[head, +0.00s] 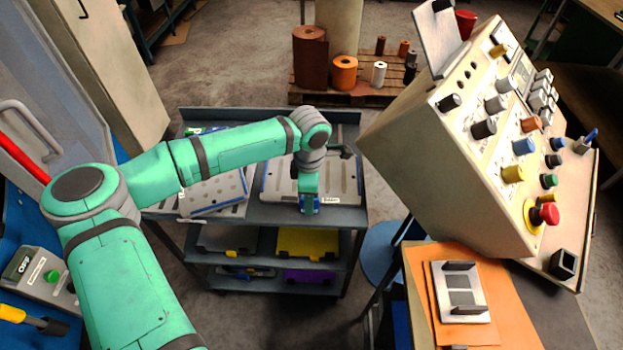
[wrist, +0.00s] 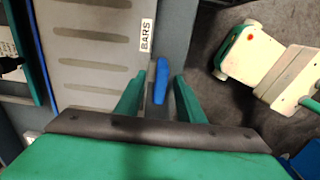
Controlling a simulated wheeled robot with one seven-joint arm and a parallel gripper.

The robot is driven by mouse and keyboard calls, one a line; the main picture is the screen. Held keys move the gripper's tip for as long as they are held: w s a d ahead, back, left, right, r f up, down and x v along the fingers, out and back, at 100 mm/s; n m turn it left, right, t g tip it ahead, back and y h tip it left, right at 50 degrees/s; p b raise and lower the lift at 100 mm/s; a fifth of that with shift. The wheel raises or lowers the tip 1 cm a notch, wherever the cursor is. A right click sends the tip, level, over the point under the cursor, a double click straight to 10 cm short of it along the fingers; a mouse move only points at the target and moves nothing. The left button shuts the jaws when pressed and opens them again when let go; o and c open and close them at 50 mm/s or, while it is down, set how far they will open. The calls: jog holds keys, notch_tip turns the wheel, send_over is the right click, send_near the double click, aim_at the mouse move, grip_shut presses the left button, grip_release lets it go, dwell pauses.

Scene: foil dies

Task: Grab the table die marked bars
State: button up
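The die marked BARS (wrist: 90,55) is a grey plate with rows of long slots, a blue edge and a white label reading BARS (wrist: 147,35). In the head view it lies flat on the right of the cart's top (head: 335,185), partly hidden by my arm. A blue tab (wrist: 160,82) stands at its near edge. My gripper (wrist: 159,77) is open, with one green finger on each side of the tab and a gap visible on both sides. In the head view my gripper (head: 309,203) points down at the die's near edge.
Another grey die (head: 214,193) with small holes lies left on the cart (head: 268,214). Lower shelves hold a yellow die (head: 307,244), a grey one (head: 225,239) and a purple one (head: 308,276). A control console (head: 470,150) and a side table (head: 500,325) stand right.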

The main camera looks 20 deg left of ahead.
grip_shut()
jog(key=shift+r, duration=0.1)
dwell(1.2)
